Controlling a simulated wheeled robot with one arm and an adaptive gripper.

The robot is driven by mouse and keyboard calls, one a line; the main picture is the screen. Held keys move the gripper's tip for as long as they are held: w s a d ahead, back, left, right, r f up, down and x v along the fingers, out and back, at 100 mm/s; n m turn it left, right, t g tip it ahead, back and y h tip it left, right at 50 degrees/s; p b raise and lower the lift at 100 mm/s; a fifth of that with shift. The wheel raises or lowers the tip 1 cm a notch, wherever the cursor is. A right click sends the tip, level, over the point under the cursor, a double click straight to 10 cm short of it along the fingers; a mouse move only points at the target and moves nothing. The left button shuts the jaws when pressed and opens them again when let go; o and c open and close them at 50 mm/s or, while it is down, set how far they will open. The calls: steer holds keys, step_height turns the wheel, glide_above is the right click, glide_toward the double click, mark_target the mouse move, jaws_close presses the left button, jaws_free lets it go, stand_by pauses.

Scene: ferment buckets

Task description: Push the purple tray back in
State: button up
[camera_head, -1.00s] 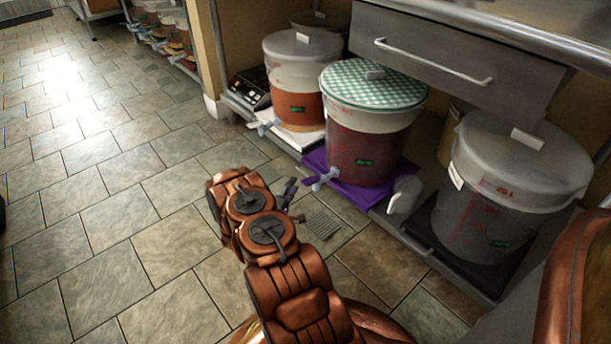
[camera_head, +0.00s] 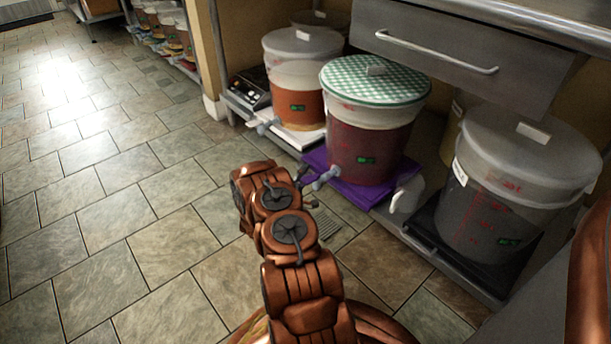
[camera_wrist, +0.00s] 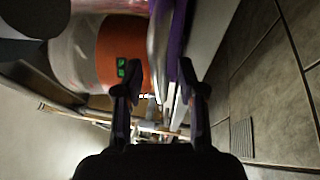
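The purple tray (camera_head: 349,192) lies on the low shelf under a bucket of dark red liquid (camera_head: 366,150) with a green checked lid. Its front edge reaches the shelf's front edge and seems to stick out slightly past it. The bucket's grey spigot (camera_head: 325,179) points out over the tray's front. In the wrist view a purple strip of the tray (camera_wrist: 177,38) shows at the top, just beyond my fingers. My gripper (camera_wrist: 159,70) is open, with its two dark fingers apart and nothing held. In the head view my wrist mostly hides it, left of the spigot; contact cannot be told.
An orange-filled bucket (camera_head: 297,104) on a white tray stands left, beside a black scale (camera_head: 250,88). A grey bucket (camera_head: 515,190) on a black tray stands right. A steel drawer (camera_head: 440,55) hangs above. A white jug-like item (camera_head: 408,193) sits right of the tray. The tiled floor is clear.

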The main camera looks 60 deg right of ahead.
steer(key=shift+d+r, duration=0.1)
steer(key=shift+d, duration=0.1)
steer(key=shift+c, duration=0.3)
jaws_close()
stand_by(0.3)
